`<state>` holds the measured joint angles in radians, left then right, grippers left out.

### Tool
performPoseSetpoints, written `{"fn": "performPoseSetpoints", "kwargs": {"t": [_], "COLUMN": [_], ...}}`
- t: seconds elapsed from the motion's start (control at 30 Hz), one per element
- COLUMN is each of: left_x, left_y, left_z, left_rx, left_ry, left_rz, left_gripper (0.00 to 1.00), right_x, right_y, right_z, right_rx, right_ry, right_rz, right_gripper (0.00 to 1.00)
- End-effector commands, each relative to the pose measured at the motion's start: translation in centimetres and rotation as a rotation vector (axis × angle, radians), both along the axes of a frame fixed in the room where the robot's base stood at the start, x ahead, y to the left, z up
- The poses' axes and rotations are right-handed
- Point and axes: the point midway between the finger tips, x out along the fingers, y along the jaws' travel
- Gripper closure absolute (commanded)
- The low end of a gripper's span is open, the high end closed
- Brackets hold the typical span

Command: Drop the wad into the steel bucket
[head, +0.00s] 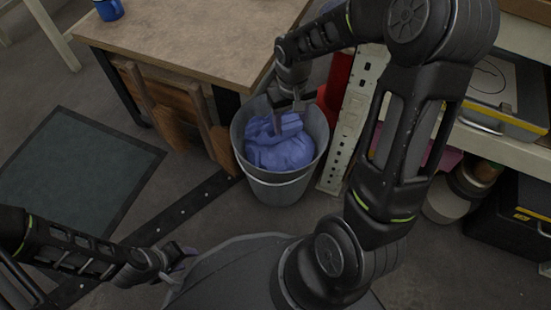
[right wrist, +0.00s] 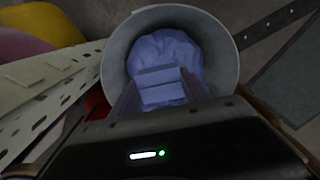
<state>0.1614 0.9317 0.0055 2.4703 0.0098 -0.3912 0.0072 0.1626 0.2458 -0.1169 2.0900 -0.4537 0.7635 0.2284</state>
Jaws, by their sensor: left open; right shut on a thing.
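The steel bucket (head: 272,190) stands on the floor beside the wooden table. It holds a crumpled blue lump (head: 280,155), which also shows in the right wrist view (right wrist: 165,48). My right gripper (head: 289,112) reaches down over the bucket's mouth and is shut on a blue wad (right wrist: 161,87). The wad sits between the fingertips, in front of the lump; I cannot tell whether the two touch. In the right wrist view the bucket's rim (right wrist: 113,60) surrounds the lump. My left gripper (head: 180,258) is open, low at the left, away from the bucket.
The wooden table (head: 190,40) with a blue mug (head: 109,9) is at the upper left. A pale perforated panel (head: 347,135) and a red object (head: 335,95) stand close right of the bucket. A shelf (head: 500,140) fills the right. A dark mat (head: 75,170) lies on the floor.

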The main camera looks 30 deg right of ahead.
Motion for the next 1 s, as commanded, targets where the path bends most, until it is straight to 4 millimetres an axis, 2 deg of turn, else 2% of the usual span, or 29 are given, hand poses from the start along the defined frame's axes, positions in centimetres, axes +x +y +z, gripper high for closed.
{"fn": "performPoseSetpoints", "kwargs": {"t": [0.1,0.4,0.43,0.7,1.0], "left_x": [0.12,0.15,0.14,0.13,0.12], "left_y": [-0.03,-0.03,-0.03,-0.03,-0.02], "left_z": [-0.73,-0.66,-0.66,-0.67,-0.56], "left_rx": [0.001,0.001,0.001,0.001,0.001], "left_ry": [-0.003,-0.004,-0.004,-0.004,-0.004], "left_rz": [0.001,0.001,0.001,0.001,0.001], "left_gripper": [0.59,0.59,0.59,0.59,0.59], "right_x": [0.01,0.02,0.03,0.03,0.04], "right_y": [0.01,0.01,0.0,0.0,0.0], "right_z": [-0.78,-0.71,-0.71,-0.71,-0.53], "right_rx": [0.0,0.0,0.0,0.0,0.0], "right_ry": [0.0,-0.001,-0.001,-0.001,-0.001], "right_rz": [0.0,0.0,0.0,0.0,0.0], "right_gripper": [0.91,0.91,0.44,0.22,0.21]}}
